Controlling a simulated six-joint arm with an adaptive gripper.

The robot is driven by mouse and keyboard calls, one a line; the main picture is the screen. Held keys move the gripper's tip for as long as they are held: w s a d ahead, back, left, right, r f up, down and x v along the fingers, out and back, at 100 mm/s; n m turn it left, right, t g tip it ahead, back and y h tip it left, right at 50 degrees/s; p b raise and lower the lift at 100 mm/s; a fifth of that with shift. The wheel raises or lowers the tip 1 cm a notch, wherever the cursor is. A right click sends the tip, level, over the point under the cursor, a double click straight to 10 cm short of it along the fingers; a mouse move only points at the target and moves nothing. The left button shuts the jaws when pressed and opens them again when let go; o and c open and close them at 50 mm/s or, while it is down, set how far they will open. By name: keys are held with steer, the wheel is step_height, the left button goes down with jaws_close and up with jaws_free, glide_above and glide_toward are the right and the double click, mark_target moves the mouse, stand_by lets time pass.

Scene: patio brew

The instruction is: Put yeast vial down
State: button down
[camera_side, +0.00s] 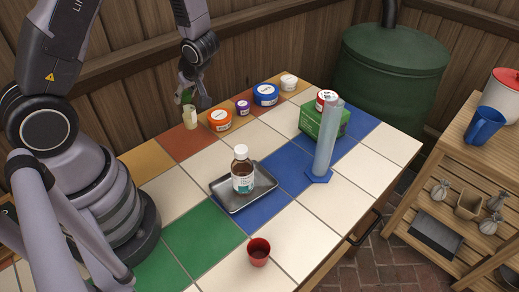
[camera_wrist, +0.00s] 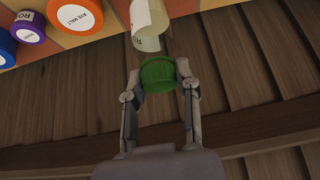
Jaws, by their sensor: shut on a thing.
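The yeast vial (camera_side: 190,118) has a pale, cream-coloured body and a green cap. It is at the back edge of the tiled table, left of the row of tubs. My gripper (camera_side: 190,98) is above it, shut on the green cap. In the wrist view the cap of the yeast vial (camera_wrist: 158,75) sits between the two fingers of my gripper (camera_wrist: 158,68), and its pale labelled body extends toward the tiles. I cannot tell whether its base touches the table (camera_side: 187,235).
An orange tub (camera_side: 220,120), purple tub (camera_side: 242,107), blue tub (camera_side: 265,95) and white tub (camera_side: 289,82) line the back edge. A brown bottle (camera_side: 242,178) stands on a dark tray (camera_side: 262,190). A red cup (camera_side: 259,252), green box (camera_side: 328,122) and tall cylinder (camera_side: 326,140) stand forward and right.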

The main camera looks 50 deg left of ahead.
mark_target(191, 112)
step_height(191, 112, down, 7)
steer(key=shift+r, duration=0.1)
stand_by(0.4)
steer(key=c, duration=0.8)
jaws_free()
steer(key=shift+f, duration=0.2)
steer(key=shift+r, duration=0.1)
